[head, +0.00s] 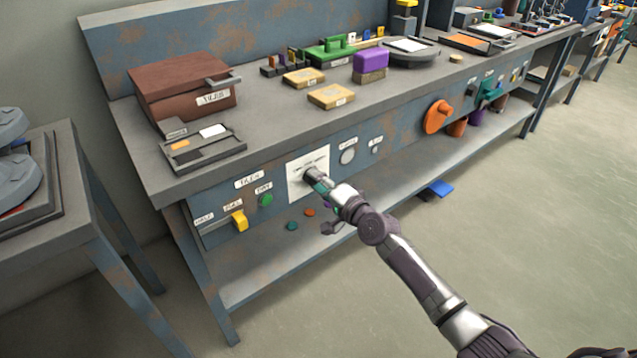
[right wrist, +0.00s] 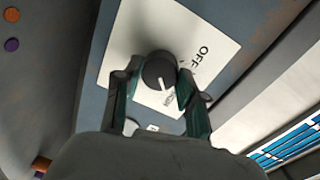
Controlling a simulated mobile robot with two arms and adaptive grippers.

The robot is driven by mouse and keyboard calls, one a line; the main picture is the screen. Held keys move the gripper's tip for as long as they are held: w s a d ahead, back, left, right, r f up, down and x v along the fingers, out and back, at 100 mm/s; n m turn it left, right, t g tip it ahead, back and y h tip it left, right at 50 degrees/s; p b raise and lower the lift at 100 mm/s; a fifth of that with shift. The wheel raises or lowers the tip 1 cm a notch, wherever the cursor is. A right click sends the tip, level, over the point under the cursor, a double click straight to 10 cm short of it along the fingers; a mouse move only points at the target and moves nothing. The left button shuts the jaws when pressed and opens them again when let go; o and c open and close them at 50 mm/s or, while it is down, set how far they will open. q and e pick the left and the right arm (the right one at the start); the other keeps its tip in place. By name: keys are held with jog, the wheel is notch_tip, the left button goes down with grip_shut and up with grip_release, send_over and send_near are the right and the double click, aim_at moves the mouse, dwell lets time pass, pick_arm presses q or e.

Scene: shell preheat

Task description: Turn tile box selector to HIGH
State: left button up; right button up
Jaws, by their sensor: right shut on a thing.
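The selector is a round dark knob (right wrist: 158,70) with a white pointer line, on a white plate (right wrist: 140,33) fixed to the bench's front panel. My right gripper (right wrist: 158,80) is shut on the knob, one finger on each side. In the right wrist view the pointer line points down, towards small text partly hidden by a finger and too small to read surely. "OFF" stands at the upper right of the knob, away from the pointer. In the head view my right gripper (head: 314,180) covers part of the plate (head: 297,182). My left gripper is out of view.
A brown lidded box (head: 165,82) and a dark tray (head: 203,150) stand on the bench top. A green button (head: 266,199) and a yellow switch (head: 239,221) are left of the plate; a pale round knob (head: 347,156) is right. An orange part (head: 436,117) sticks out further right.

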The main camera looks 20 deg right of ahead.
dwell(0.5)
jog(key=o, duration=1.1)
jog(key=shift+o, duration=0.2)
jog(key=v, duration=1.2)
